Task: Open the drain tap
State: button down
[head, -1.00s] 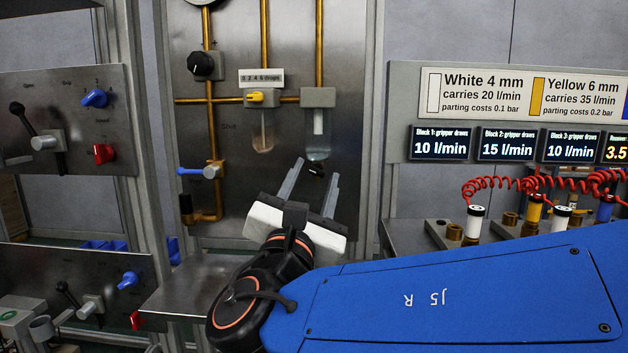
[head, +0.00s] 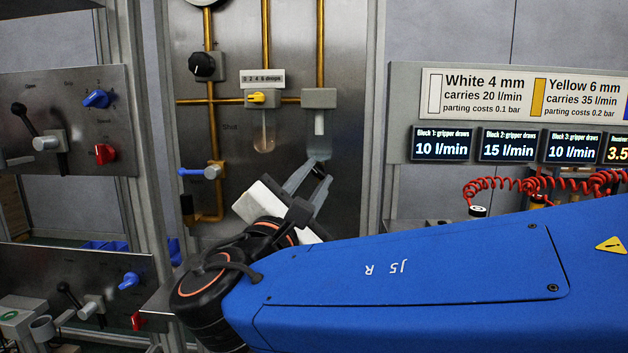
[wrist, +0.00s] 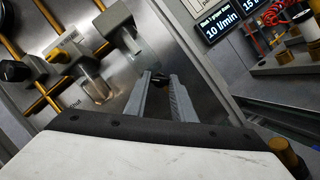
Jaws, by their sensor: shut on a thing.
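The drain tap (head: 318,169) is a small black knob under the right-hand clear bowl (head: 319,146) on the steel panel. My gripper (head: 322,171) reaches up to it from below and is shut on it, its jaws rolled to a slant. In the wrist view the black tap (wrist: 158,83) shows between the two grey fingertips (wrist: 160,79). The fingers cover part of the tap, so its exact turn is hard to tell. The bowl hangs just above the fingers, and its lower part is hard to make out.
To the left stand a second bowl (head: 264,138) with amber liquid, a yellow knob (head: 256,97), a black knob (head: 203,66) and a blue-handled valve (head: 211,172) on a brass pipe. Red coiled hoses (head: 530,186) and display boards are at the right.

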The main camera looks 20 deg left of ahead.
jog(key=c, duration=1.5)
grip_release()
jog(key=shift+s, duration=0.1)
jog(key=v, duration=1.7)
jog(key=shift+s, duration=0.15)
